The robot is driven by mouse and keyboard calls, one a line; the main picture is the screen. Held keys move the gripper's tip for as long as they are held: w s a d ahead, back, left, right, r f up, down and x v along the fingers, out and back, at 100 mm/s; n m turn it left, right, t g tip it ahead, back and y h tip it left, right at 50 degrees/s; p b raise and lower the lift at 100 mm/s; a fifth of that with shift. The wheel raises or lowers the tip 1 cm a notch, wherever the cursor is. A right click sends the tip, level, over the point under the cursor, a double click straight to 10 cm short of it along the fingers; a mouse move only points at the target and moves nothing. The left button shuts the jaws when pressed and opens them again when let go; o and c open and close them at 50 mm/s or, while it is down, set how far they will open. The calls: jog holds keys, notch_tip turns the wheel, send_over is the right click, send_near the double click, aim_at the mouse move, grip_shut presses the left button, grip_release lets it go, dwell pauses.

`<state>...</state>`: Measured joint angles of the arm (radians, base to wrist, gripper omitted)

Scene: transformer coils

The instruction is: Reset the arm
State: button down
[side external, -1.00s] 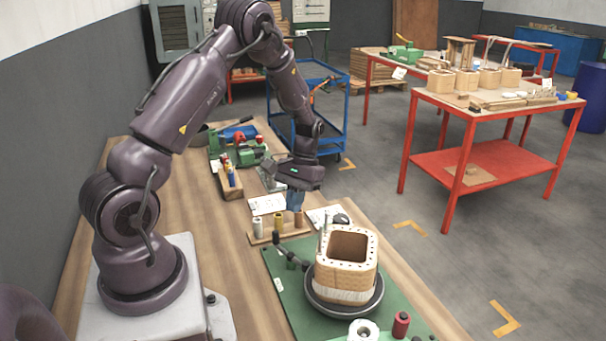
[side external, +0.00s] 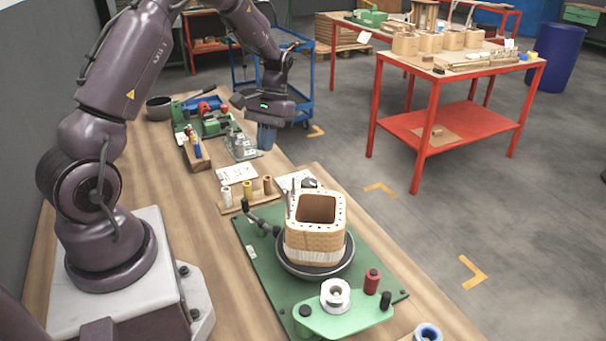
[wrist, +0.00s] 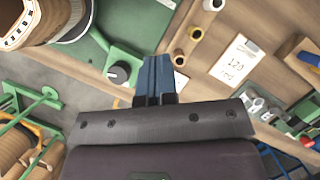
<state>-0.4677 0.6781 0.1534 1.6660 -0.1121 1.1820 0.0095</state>
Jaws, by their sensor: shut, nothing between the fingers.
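My gripper (side external: 266,137) is raised above the far right edge of the workbench, beyond the spool rack, with its blue fingers pointing down. In the wrist view its blue fingers (wrist: 155,80) are together, with nothing between them. The square wooden coil (side external: 315,228) sits upright on a dark round turntable (side external: 318,272) on the green base plate (side external: 262,265). My gripper is well apart from the coil. The coil also shows at the upper left of the wrist view (wrist: 22,22).
A green bracket (side external: 345,315) with spools is in front. A red table (side external: 450,70) and blue cart (side external: 300,75) stand beyond the bench.

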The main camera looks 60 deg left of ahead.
jog(key=s+d+r+m+t+y, duration=0.1)
jog(key=s+d+r+m+t, duration=0.1)
jog(key=d+r, duration=0.7)
jog(key=shift+s+d+r+m+t+y, duration=0.4)
jog(key=shift+s+r, duration=0.15)
jog(key=shift+s, duration=0.3)
jog(key=c, duration=1.7)
grip_release()
jog(key=s+d+r+m+t, duration=0.1)
jog(key=s+d+r+t, duration=0.1)
jog(key=s+d+r, duration=0.1)
jog(key=s+d+r+m+t, duration=0.2)
jog(key=d, duration=0.2)
jog(key=s+d+r+m+t, duration=0.1)
jog(key=s+d+r+t, duration=0.1)
jog(key=s+d+r, duration=0.1)
jog(key=shift+s+d+r+m+y, duration=0.3)
jog(key=shift+s+d+r, duration=0.05)
jog(key=o, duration=0.4)
jog(key=shift+d+r, duration=0.1)
jog(key=shift+r, duration=0.05)
jog(key=shift+o, duration=1)
jog(key=m+g, duration=0.1)
jog(key=g, duration=0.4)
send_near(244, 199)
jog(key=f, duration=1.1)
jog(key=shift+w, duration=0.2)
